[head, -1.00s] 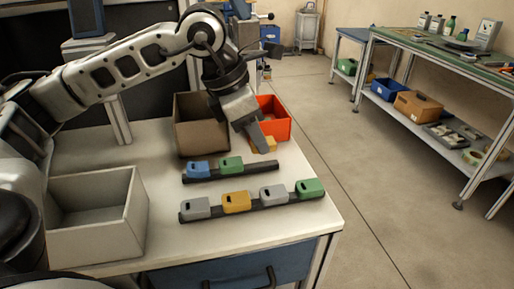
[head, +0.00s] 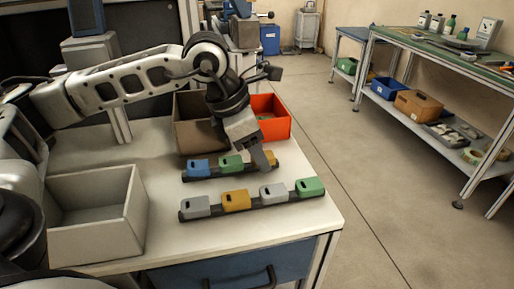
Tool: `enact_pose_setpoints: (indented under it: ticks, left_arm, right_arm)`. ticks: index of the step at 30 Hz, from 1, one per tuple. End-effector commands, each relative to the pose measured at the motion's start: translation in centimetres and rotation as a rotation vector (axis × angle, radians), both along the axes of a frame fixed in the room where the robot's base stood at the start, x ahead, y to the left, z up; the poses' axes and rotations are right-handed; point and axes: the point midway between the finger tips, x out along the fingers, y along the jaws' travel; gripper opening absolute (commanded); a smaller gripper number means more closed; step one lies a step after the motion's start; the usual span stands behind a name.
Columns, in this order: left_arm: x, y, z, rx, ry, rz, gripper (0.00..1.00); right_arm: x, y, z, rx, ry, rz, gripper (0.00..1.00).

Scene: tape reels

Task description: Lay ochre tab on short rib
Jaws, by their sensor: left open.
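The short rib (head: 212,175) is a dark rail on the white table. It carries a blue tab (head: 198,168), a green tab (head: 231,164) and, at its right end, an ochre tab (head: 271,156) partly hidden by my gripper. My left gripper (head: 263,163) is open, pointing down at this ochre tab, with its fingers close around or beside it. I cannot tell whether they touch it. The longer rib (head: 217,212) in front carries grey, ochre (head: 236,201), grey and green tabs. My right gripper is not in view.
A brown box (head: 190,134) and an orange-red box (head: 271,126) stand behind the short rib. A pale open box (head: 92,228) stands at the left. The table's right edge is close by; a shelved workbench (head: 440,110) stands off to the right.

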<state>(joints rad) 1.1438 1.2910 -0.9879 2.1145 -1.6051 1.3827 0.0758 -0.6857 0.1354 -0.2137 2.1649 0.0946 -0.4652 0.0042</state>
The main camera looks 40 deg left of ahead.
Motion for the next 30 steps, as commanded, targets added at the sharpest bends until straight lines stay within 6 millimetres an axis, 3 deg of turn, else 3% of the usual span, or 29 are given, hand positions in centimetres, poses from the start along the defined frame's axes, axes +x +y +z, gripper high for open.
enact_pose_setpoints:
  ticks: [7, 15, 21, 30]
  left_arm:
    - [-0.3, 0.4, 1.8, -0.001, -0.003, 0.002, 0.47]
    - [-2.0, 1.9, 7.2, 0.000, -0.005, 0.000, 0.47]
    - [-3.0, 2.7, 10.3, 0.000, -0.003, 0.000, 0.47]
    - [-3.4, 3.1, 11.5, 0.001, 0.001, -0.001, 0.47]
  right_arm:
    - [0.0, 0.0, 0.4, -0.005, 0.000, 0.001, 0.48]
    - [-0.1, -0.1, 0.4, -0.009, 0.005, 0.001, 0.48]
    - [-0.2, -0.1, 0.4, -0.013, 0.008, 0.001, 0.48]
    - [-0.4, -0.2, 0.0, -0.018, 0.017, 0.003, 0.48]
